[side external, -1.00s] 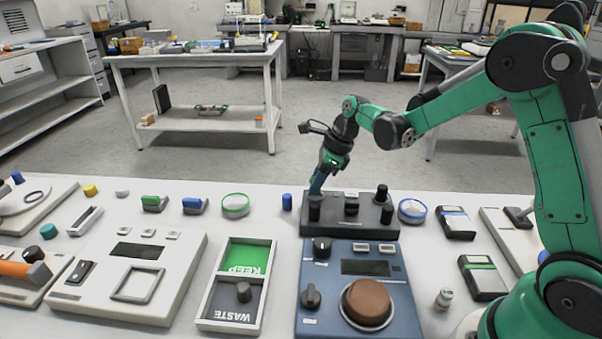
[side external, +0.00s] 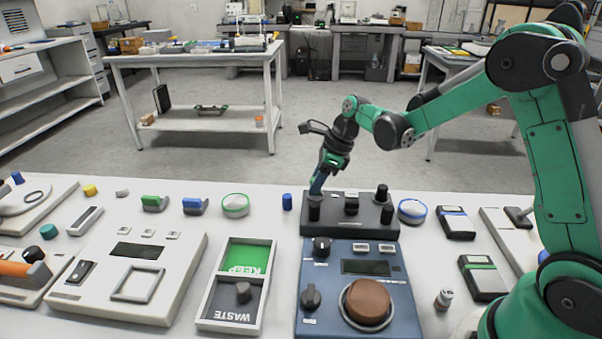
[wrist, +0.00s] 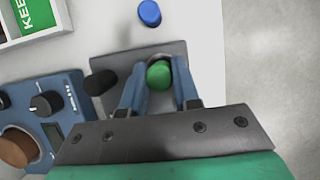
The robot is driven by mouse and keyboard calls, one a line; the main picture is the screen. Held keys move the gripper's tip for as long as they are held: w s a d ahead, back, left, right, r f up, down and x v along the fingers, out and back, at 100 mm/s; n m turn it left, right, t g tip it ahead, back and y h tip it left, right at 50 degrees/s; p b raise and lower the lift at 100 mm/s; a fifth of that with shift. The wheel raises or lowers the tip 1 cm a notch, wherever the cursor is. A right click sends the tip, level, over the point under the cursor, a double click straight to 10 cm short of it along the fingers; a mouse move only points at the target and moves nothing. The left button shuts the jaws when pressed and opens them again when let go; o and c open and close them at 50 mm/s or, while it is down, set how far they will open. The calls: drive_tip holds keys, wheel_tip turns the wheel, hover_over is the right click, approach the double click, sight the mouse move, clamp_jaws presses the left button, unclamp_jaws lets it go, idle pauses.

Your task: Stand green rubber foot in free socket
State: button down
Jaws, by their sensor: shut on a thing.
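The green rubber foot (wrist: 158,76) shows in the wrist view between the two blue fingers of my gripper (wrist: 157,85). My gripper is shut on it. In the side view my gripper (side external: 316,188) points down at the back left part of the dark socket block (side external: 345,229), and the green foot cannot be made out there. The block (wrist: 118,58) lies under the fingers in the wrist view. I cannot tell whether the foot's lower end is inside a socket. Black posts (side external: 381,194) stand on the block; one black post (wrist: 100,82) shows left of the fingers in the wrist view.
A blue cylinder (side external: 287,201) stands close to the block's left; it also shows in the wrist view (wrist: 149,13). A blue scale (side external: 349,260) with a brown disc (side external: 367,299) is in front. A blue-rimmed round dish (side external: 411,211) lies right of the block.

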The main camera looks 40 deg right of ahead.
drive_tip(key=shift+f, duration=0.5)
drive_tip(key=c, duration=0.6)
unclamp_jaws()
drive_tip(key=shift+o, duration=0.2)
drive_tip(key=shift+r, duration=0.1)
